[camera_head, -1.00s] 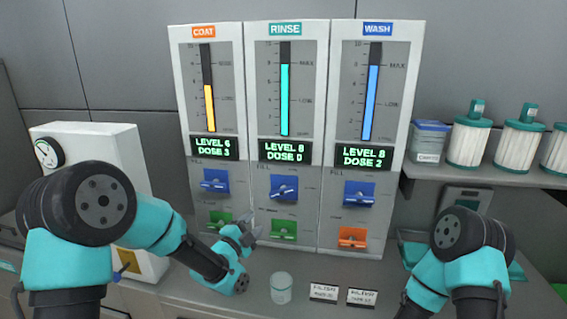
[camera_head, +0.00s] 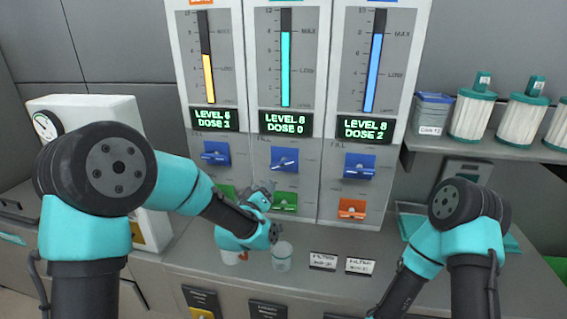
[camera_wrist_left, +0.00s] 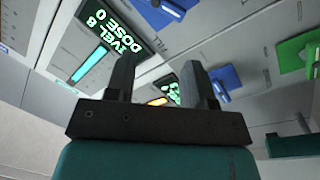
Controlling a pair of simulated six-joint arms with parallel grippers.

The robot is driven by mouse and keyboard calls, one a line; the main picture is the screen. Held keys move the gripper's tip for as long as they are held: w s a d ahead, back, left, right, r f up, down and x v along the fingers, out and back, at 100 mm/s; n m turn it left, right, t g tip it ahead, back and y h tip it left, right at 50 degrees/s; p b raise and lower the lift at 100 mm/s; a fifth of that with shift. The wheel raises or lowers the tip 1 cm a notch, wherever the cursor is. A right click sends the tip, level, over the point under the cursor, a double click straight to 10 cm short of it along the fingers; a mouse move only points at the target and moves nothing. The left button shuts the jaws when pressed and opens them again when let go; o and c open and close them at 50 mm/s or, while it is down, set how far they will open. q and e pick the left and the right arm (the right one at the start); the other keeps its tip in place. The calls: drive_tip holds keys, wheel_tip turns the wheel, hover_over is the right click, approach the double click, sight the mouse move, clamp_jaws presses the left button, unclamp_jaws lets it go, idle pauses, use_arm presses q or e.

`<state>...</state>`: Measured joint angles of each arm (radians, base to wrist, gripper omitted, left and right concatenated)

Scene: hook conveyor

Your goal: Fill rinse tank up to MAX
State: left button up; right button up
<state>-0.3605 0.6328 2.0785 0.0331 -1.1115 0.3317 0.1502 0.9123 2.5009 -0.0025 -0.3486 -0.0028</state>
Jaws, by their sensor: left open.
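The rinse tank panel is the middle one, with a teal level gauge (camera_head: 285,70) whose top stands about at the MAX mark. Its display (camera_head: 285,123) reads LEVEL 8, DOSE 0. Its blue fill lever (camera_head: 284,160) sits tilted, and a green lever (camera_head: 285,203) is below it. My left gripper (camera_head: 268,188) is in front of the panel, low and left of the fill lever, apart from it as far as I can tell. In the left wrist view its fingers (camera_wrist_left: 158,82) are open and empty, with the rinse display (camera_wrist_left: 112,25) beyond. My right gripper is out of frame.
The coat gauge (camera_head: 207,75) and wash gauge (camera_head: 371,72) flank the rinse panel. A clear cup (camera_head: 282,262) stands on the counter beside my left wrist; two label cards (camera_head: 322,261) lie to its right. White filter canisters (camera_head: 474,113) sit on the right shelf.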

sight(282, 165)
use_arm(q)
drive_tip(key=d+n, duration=0.1)
drive_tip(key=n, duration=0.4)
drive_tip(key=d+n+y, duration=0.1)
drive_tip(key=n, duration=0.5)
drive_tip(key=s+d+n+y, duration=0.1)
drive_tip(key=n, duration=0.4)
drive_tip(key=shift+s+r+n, duration=0.1)
drive_tip(key=shift+r+n, duration=0.2)
drive_tip(key=shift+r, duration=0.1)
drive_tip(key=x, duration=1.7)
drive_tip(key=shift+w+f, duration=0.25)
drive_tip(key=shift+f, duration=0.1)
clamp_jaws()
